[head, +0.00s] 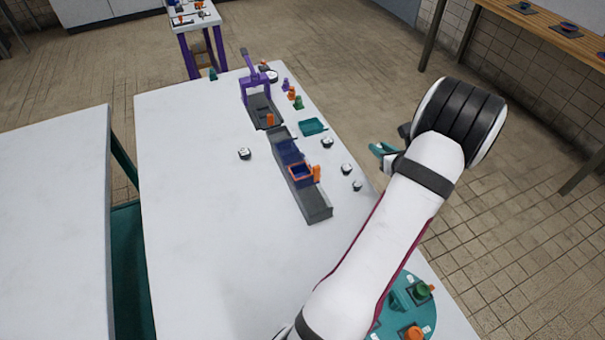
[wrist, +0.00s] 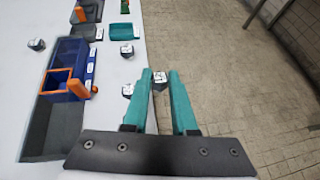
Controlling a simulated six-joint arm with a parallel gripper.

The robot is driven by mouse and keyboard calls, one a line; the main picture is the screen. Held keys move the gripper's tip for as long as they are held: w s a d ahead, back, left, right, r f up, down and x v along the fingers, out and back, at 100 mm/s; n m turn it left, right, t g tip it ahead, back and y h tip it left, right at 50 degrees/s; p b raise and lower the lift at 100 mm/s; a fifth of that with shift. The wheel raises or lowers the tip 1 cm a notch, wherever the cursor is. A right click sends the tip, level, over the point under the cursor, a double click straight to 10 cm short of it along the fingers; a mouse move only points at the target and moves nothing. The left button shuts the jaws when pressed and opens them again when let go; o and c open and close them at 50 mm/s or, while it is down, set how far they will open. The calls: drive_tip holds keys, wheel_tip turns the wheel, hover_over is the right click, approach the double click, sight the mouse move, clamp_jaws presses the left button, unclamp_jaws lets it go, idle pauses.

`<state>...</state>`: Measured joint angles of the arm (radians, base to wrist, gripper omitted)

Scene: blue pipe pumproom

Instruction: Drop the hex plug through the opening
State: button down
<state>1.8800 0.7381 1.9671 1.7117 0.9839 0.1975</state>
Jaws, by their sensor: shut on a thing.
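My gripper (wrist: 160,78) has two teal fingers, shut on a small dark piece with a white face, which appears to be the hex plug (wrist: 160,81). Its exact shape is too small to make out. In the head view my gripper (head: 380,149) is at the table's right edge, right of the blue bins, and the plug cannot be made out there. An orange-rimmed opening (head: 301,171) tops a blue box on a grey track; it also shows at left in the wrist view (wrist: 56,77). The gripper is well apart from it.
Small dark-and-white pieces (head: 245,153) lie on the white table (head: 190,210), several right of the track. A teal tray (head: 313,127) and a purple frame (head: 257,80) stand farther back. An orange post (head: 317,173) stands beside the opening. The table's left side is clear.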

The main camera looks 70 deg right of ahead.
idle(0.5)
drive_tip(key=r+n+t+y, duration=0.1)
drive_tip(key=n+t+y, duration=0.3)
drive_tip(key=n+y, duration=0.15)
hover_over(292, 164)
drive_tip(key=s+a, duration=0.2)
drive_tip(key=s, duration=0.2)
drive_tip(key=shift+n+h, duration=0.25)
drive_tip(key=shift+n, duration=0.1)
drive_tip(key=shift+s+f, duration=0.15)
drive_tip(key=shift+f, duration=3.5)
drive_tip(key=c, duration=0.7)
unclamp_jaws()
drive_tip(key=shift+o, duration=0.2)
